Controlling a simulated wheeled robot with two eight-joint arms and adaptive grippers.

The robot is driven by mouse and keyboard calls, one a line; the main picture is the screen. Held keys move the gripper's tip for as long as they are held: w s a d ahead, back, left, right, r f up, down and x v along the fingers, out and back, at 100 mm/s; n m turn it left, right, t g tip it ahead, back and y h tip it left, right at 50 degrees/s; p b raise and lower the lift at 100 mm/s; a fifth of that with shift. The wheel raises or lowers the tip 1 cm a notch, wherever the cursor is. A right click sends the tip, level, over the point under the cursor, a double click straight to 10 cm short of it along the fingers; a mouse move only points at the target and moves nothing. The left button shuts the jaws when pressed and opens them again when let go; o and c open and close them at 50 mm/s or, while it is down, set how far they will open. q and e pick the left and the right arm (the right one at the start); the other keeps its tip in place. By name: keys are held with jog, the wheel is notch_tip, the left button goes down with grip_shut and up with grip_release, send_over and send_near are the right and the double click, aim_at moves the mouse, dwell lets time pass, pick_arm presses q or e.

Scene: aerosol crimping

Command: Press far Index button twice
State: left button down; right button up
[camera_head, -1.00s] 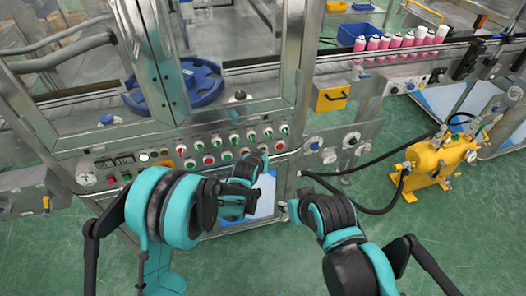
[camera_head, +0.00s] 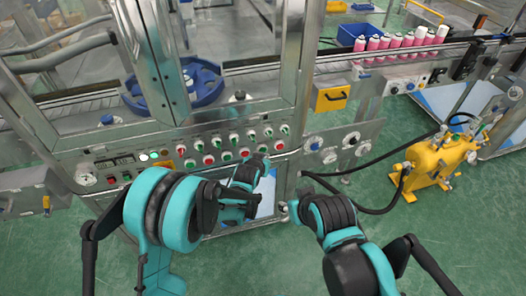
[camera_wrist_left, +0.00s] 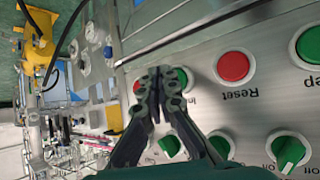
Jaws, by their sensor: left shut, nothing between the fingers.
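My left gripper (camera_head: 262,161) is shut and empty, its fingertips at the right part of the machine's button panel. In the left wrist view the closed fingertips (camera_wrist_left: 160,78) are over a green button (camera_wrist_left: 182,76), mostly hidden behind them. A partly covered label starting with "In" shows beside it. I cannot tell whether the fingers touch the button. A red button (camera_wrist_left: 233,67) labelled Reset sits to its right, and a green button (camera_wrist_left: 311,45) with a cut-off label sits further right.
Green rotary knobs (camera_wrist_left: 289,151) lie close to the fingers in the wrist view. A yellow pump unit (camera_head: 437,163) with black hoses stands on the green floor at the right. Pink cans (camera_head: 397,41) stand on the conveyor behind. A yellow box (camera_head: 331,97) juts from the machine.

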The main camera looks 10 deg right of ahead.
pick_arm(q)
jog(key=s, duration=0.5)
jog(key=shift+d, duration=0.1)
dwell(0.4)
dwell(0.8)
jog(key=s+a+r+n+y, duration=0.1)
jog(key=s+a+r+y, duration=0.15)
jog(key=a+r, duration=0.65)
jog(key=s+a+r+n+y, duration=0.15)
jog(key=s+a+r, duration=0.25)
jog(key=a, duration=0.8)
jog(key=s+a+n+g+y, duration=0.1)
jog(key=s+a+n+g, duration=0.1)
jog(key=s+a, duration=1.2)
jog(key=s+n, duration=0.1)
jog(key=s, duration=0.2)
jog(key=shift+r, duration=0.3)
jog(key=shift+s, duration=0.1)
